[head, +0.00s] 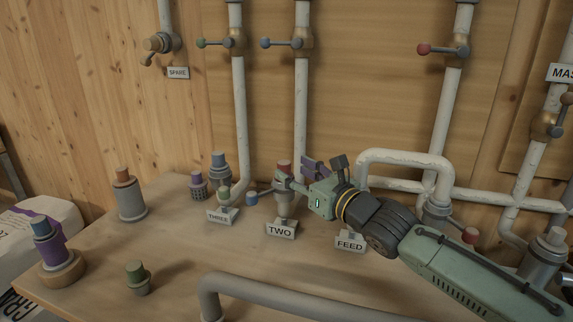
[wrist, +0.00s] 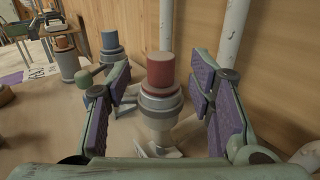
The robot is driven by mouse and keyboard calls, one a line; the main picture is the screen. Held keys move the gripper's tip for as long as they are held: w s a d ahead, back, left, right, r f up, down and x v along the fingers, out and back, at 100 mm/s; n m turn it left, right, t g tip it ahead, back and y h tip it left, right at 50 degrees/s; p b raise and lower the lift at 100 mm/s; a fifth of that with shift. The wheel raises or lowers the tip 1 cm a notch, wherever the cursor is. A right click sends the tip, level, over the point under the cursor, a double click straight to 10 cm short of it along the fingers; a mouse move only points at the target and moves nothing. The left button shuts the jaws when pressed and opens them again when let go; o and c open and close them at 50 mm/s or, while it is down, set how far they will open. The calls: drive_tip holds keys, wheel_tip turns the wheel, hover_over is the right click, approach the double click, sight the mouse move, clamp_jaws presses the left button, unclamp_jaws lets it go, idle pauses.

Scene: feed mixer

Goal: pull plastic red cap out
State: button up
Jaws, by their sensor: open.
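A red cylindrical cap (wrist: 160,68) sits upright in a grey, collared fitting (wrist: 160,108) in the middle of the wrist view. In the head view the red cap (head: 285,165) shows partly behind my gripper (head: 300,172), above the label TWO (head: 281,229). My gripper is open, and it also shows in the wrist view (wrist: 163,84). Its purple-padded fingers stand to the left and right of the cap and fitting, with visible gaps. The cap appears untouched.
White vertical pipes rise against the wooden wall behind. A grey pipe (head: 300,291) crosses the front. The table's left part holds a few spaced fittings, including a green-capped one (head: 136,272).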

sight(288, 166)
drive_tip(key=x, duration=0.3)
drive_tip(key=shift+w+a+r, duration=0.15)
drive_tip(key=shift+w, duration=0.1)
drive_tip(key=shift+w+a+p, duration=0.3)
drive_tip(key=shift+w, duration=0.2)
drive_tip(key=shift+c, duration=0.3)
clamp_jaws()
idle(0.3)
